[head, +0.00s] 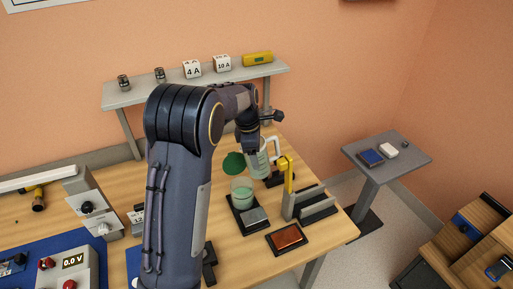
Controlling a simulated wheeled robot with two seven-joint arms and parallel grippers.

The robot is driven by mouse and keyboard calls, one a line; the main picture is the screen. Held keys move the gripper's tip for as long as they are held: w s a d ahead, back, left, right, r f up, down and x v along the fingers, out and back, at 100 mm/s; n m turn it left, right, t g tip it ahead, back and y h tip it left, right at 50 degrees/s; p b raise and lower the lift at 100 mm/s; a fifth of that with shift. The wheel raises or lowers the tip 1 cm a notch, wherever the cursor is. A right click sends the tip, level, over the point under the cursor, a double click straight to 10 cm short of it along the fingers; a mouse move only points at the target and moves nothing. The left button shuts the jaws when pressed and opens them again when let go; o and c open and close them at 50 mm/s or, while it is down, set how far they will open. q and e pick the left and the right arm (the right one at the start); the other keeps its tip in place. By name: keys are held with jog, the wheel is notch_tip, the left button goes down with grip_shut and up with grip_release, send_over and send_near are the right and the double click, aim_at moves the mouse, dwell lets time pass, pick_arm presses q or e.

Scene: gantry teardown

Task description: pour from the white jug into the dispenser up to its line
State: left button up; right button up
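A pale, see-through jug (262,167) with a white handle and a greenish tint stands out near the back right of the wooden table. A clear round vessel (242,188) with green liquid, which looks like the dispenser, sits on a dark base in front of it and to its left. Its fill line is too small to make out. My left gripper (252,146) points down at the jug's upper left side. Its fingers are too small and partly hidden, so I cannot tell whether they grip the jug. My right gripper is not in view.
A yellow upright (288,172) on a grey bracket stands right of the jug. An orange-brown tray (287,239) lies in front. A dark green round thing (233,162) is left of the jug. A shelf (125,97) runs behind; a side table (410,158) stands right.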

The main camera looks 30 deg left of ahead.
pick_arm(q)
jog(key=shift+w+d+f+t+h, duration=0.1)
jog(key=shift+w+f+t+h, duration=0.05)
jog(key=shift+f+t+h, duration=0.3)
jog(key=shift+f, duration=0.15)
jog(key=shift+f+b, duration=0.2)
jog(key=shift+b, duration=0.35)
jog(key=shift+r+t, duration=0.1)
jog(key=shift+t, duration=0.15)
jog(key=shift+h+b, duration=0.35)
jog(key=shift+b, duration=0.15)
